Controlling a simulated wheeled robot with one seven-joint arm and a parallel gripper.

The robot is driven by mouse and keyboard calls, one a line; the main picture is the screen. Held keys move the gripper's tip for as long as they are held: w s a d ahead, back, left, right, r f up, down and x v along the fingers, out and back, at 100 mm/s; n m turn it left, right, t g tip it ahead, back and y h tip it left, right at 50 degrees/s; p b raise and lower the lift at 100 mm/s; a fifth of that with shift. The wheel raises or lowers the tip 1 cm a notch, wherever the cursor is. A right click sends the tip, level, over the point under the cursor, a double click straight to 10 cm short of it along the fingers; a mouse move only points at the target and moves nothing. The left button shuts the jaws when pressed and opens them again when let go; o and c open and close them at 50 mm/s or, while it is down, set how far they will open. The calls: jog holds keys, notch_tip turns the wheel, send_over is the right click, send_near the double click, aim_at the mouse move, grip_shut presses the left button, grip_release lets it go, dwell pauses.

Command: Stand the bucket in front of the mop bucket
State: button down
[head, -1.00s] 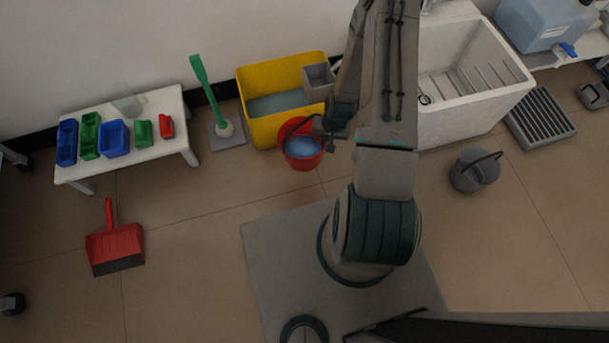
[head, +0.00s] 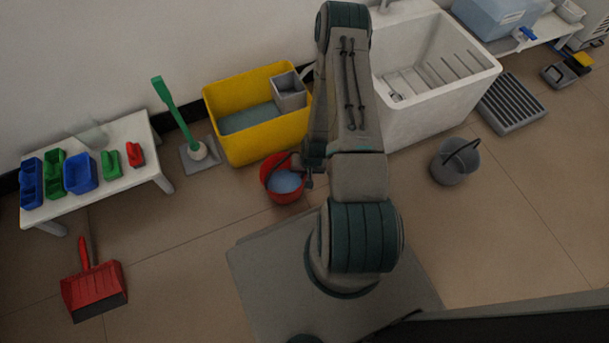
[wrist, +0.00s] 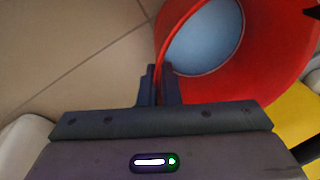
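The red bucket (head: 284,198), pale blue inside, is upright just in front of the yellow mop bucket (head: 268,150) in the head view. My gripper (head: 305,173) is at its right side, partly hidden by my arm. In the wrist view, the fingertips (wrist: 160,84) are closed on a thin red edge of the red bucket (wrist: 272,62), its rim or handle; I cannot tell which. Part of the yellow mop bucket (wrist: 297,108) shows at the right there. Whether the red bucket touches the floor is unclear.
A grey bucket (head: 452,170) stands on the right, near the white sink (head: 430,102). A low white table (head: 137,128) and a red dustpan (head: 94,290) are further left. Floor between is clear.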

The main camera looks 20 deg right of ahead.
jog(key=shift+f, duration=0.35)
jog(key=c, duration=2)
grip_release()
jog(key=shift+f, duration=0.1)
jog(key=o, duration=0.4)
jog(key=shift+c, duration=0.2)
